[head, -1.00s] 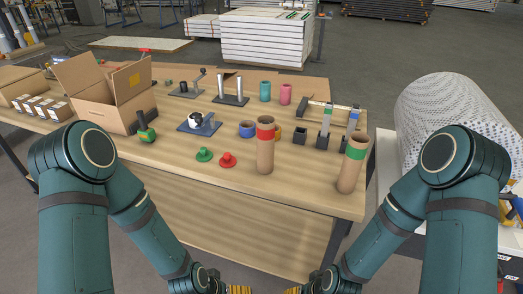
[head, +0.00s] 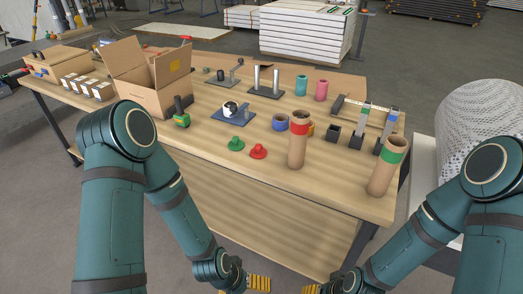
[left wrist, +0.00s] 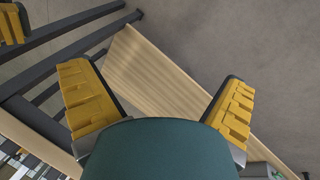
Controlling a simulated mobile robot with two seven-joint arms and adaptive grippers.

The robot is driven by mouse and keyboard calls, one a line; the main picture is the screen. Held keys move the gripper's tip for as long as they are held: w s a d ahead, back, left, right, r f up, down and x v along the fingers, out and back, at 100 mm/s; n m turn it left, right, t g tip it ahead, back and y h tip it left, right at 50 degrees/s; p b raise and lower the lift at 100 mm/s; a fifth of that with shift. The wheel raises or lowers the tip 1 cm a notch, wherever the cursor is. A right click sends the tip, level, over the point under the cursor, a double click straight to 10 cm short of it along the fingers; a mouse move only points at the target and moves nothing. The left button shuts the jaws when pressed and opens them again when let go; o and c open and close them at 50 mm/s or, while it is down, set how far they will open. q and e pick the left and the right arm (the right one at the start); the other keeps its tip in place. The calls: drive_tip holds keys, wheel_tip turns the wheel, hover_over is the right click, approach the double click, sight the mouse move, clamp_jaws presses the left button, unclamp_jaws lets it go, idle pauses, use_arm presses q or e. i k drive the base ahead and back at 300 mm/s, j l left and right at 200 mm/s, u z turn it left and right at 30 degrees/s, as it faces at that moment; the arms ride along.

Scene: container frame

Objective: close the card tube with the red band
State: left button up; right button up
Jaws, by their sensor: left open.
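The card tube with the red band (head: 298,150) stands upright near the front edge of the table, its top uncapped. A red cap (head: 258,152) with a knob lies on the table to its left. A green cap (head: 236,144) lies left of the red one. A second card tube with a green band (head: 386,173) stands at the right front corner. My left gripper (head: 258,283) is low in front of the table; in the left wrist view its yellow fingers (left wrist: 158,100) are apart with nothing between them. My right gripper (head: 311,289) is partly cut off at the bottom edge.
The wooden table (head: 215,165) is clear at its front left. Behind the tubes stand a blue cup (head: 281,122), small holders and a stand with two posts (head: 265,82). A screwdriver-like tool (head: 181,115) and an open cardboard box (head: 150,80) are at the left.

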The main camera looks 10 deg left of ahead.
sight(299, 129)
drive_tip(key=i+j+z, duration=0.2)
drive_tip(key=j+z, duration=0.2)
drive_tip(key=j, duration=0.25)
drive_tip(key=i+j+z, duration=0.1)
drive_tip(key=j+z, duration=0.25)
drive_tip(key=j, duration=0.35)
drive_tip(key=j+z, duration=0.4)
drive_tip(key=j, duration=0.3)
